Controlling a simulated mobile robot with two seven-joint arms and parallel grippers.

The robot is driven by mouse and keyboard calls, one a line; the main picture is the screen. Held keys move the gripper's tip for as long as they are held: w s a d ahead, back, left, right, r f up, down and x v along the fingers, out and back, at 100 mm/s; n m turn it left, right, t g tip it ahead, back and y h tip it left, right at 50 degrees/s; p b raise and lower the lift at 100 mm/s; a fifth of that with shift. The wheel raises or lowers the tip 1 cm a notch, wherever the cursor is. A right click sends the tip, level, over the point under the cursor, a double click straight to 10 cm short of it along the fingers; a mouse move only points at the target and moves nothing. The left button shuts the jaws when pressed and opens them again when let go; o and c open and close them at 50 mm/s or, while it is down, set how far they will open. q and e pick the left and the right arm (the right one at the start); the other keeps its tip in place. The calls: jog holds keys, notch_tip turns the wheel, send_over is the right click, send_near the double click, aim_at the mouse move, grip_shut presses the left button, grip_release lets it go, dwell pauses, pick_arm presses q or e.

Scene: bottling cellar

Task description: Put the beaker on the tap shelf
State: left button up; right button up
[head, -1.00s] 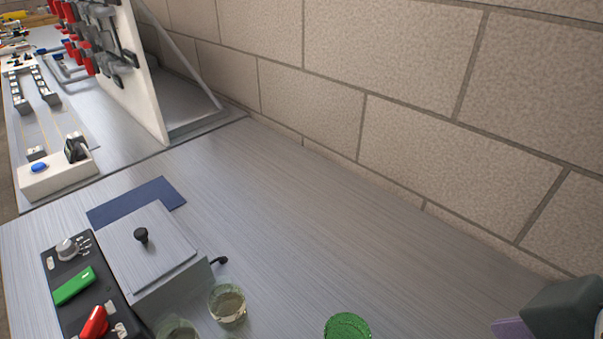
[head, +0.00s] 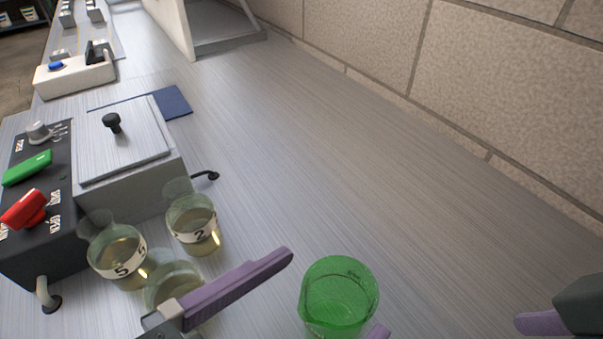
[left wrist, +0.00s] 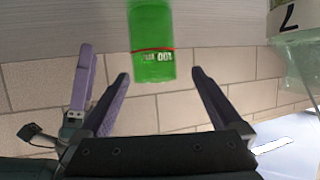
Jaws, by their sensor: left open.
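The green beaker (head: 338,290) stands upright on the steel bench at the lower middle of the head view. In the left wrist view the beaker (left wrist: 152,45) shows upside down, with a red line and print. My left gripper (head: 335,291) is open and empty. In the left wrist view the beaker lies ahead of the gap between its fingertips (left wrist: 160,74). My right gripper (head: 545,322) shows partly at the lower right of the head view, apart from the beaker. I cannot make out the tap shelf in the current views.
Glass flasks labelled 5 (head: 115,255) and 2 (head: 195,228) stand left of my left gripper, and a third (head: 172,285) is partly behind its finger. A lidded steel box (head: 130,150) and a black control panel (head: 40,195) are beyond. The bench is clear toward the brick wall (head: 520,80).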

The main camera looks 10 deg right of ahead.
aim_at(356, 277)
pick_arm(q)
jog(key=x, duration=0.2)
jog(key=b+x, duration=0.1)
jog(key=x, duration=0.3)
jog(key=shift+s+d+f, duration=0.1)
jog(key=shift+d+f, duration=0.25)
jog(key=c, duration=1.3)
jog(key=shift+c, duration=0.4)
jog(key=shift+r, duration=0.2)
